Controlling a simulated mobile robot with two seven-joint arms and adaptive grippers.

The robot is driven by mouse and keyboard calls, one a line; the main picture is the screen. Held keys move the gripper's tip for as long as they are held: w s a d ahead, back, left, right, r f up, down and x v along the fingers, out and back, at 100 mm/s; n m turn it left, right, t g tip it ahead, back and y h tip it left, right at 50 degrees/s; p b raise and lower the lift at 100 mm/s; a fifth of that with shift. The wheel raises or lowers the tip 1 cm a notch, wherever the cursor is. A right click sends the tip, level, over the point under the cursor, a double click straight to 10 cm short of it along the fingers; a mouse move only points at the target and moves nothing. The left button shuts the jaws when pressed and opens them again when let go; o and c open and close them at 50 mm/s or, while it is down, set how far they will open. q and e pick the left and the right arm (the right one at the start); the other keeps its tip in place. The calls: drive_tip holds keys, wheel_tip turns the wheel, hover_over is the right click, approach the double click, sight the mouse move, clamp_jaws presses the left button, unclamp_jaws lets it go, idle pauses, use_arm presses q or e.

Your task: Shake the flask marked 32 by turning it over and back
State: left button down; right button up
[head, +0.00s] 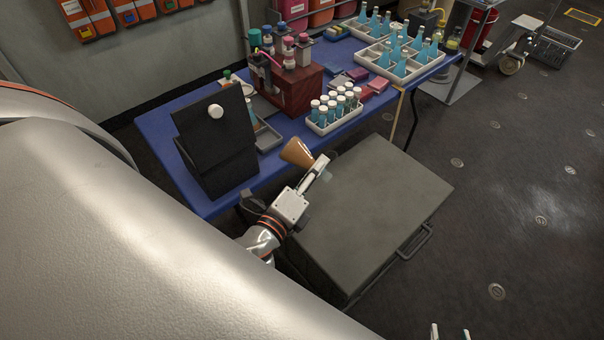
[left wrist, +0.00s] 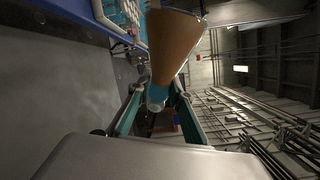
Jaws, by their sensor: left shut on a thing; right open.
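My left gripper (head: 318,168) is shut on a conical flask (head: 297,152) with amber-brown contents, held in the air between the blue table and the grey-green box. The flask is tilted, its wide end toward the upper left in the head view. In the left wrist view the flask (left wrist: 174,45) narrows to a pale blue neck or cap (left wrist: 157,96) between the fingers (left wrist: 158,110). No number can be read on it. My right gripper (head: 450,333) shows only its fingertips at the bottom edge of the head view, apart and empty.
The blue table (head: 165,125) carries a black stand (head: 215,150), a dark red block (head: 287,90) with bottles, a rack of white-capped vials (head: 333,108) and trays of blue flasks (head: 400,65). A large flat-topped box (head: 365,215) stands below; its top is clear.

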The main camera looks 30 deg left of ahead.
use_arm(q)
drive_tip(key=shift+m, duration=0.3)
drive_tip(key=shift+r+n+p, duration=0.1)
drive_tip(key=shift+n+p, duration=0.4)
drive_tip(key=shift+n, duration=0.7)
drive_tip(key=n, duration=0.4)
drive_tip(key=shift+n, duration=0.4)
drive_tip(key=n, duration=0.6)
drive_tip(key=shift+n+h, duration=0.3)
drive_tip(key=shift+n, duration=0.1)
